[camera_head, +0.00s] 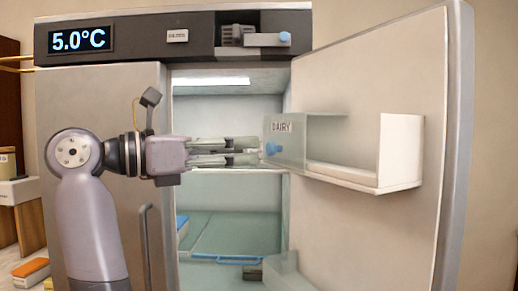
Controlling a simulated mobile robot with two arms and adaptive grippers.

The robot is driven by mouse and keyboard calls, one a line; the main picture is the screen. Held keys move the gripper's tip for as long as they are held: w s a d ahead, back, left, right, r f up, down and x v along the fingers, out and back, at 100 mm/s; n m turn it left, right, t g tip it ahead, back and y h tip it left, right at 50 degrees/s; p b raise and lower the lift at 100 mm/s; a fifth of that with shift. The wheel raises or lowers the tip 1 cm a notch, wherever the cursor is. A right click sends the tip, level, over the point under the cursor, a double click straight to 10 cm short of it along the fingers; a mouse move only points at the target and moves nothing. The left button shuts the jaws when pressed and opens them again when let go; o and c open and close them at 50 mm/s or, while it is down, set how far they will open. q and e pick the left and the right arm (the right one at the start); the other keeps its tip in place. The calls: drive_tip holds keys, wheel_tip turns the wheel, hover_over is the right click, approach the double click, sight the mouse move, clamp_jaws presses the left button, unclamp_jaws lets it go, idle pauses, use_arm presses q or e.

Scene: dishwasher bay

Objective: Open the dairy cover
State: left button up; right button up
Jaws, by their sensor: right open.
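The dairy cover (290,130) is a translucent grey-green panel marked "DAIRY", on the inner side of the open fridge door. My left gripper is not in view.
The fridge door (405,80) stands wide open at the right. The fridge interior holds a glass shelf and a lower drawer with a blue handle (228,260). A control panel (130,40) reads 5.0°C. A vertical handle (145,245) is below my right gripper's wrist.

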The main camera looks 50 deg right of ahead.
drive_tip(key=v, duration=0.6)
drive_tip(key=shift+a, duration=0.2)
drive_tip(key=shift+w, duration=0.15)
